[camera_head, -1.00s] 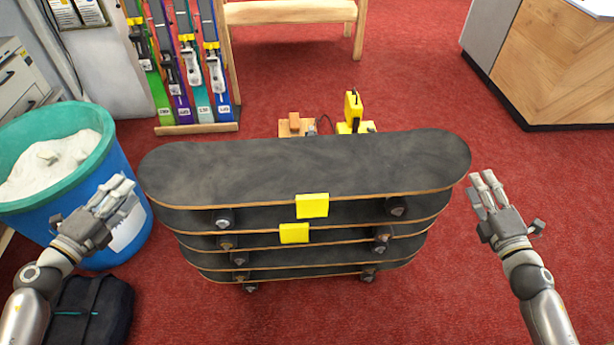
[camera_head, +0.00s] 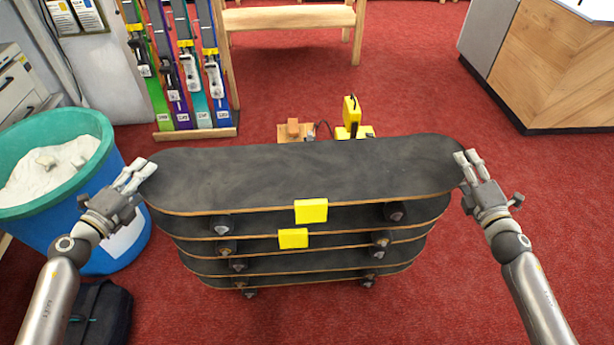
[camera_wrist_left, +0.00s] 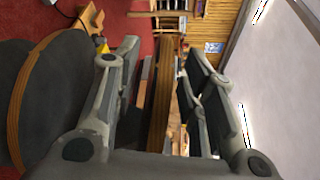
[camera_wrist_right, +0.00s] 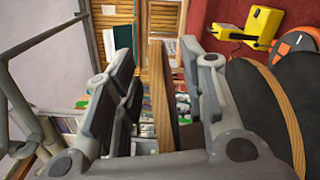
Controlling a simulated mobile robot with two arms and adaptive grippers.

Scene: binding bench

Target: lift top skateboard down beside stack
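The top skateboard (camera_head: 310,172), dark with a pale wooden edge and a yellow tag (camera_head: 311,211), lies flat on a stack of several skateboards (camera_head: 345,217). My left gripper (camera_head: 138,174) is at the board's left end, fingers pointing inward. In the left wrist view the board's wooden edge (camera_wrist_left: 164,100) lies between the parted fingers, with gaps on both sides. My right gripper (camera_head: 468,160) is at the right end. In the right wrist view the edge (camera_wrist_right: 160,95) likewise lies between open fingers. Neither gripper is closed on the board.
A blue bin with a green rim (camera_head: 90,122) stands at the left, close to my left arm. A dark bag (camera_head: 100,312) lies below it. A yellow device (camera_head: 352,118) sits behind the stack. Red floor (camera_head: 550,200) is clear on the right.

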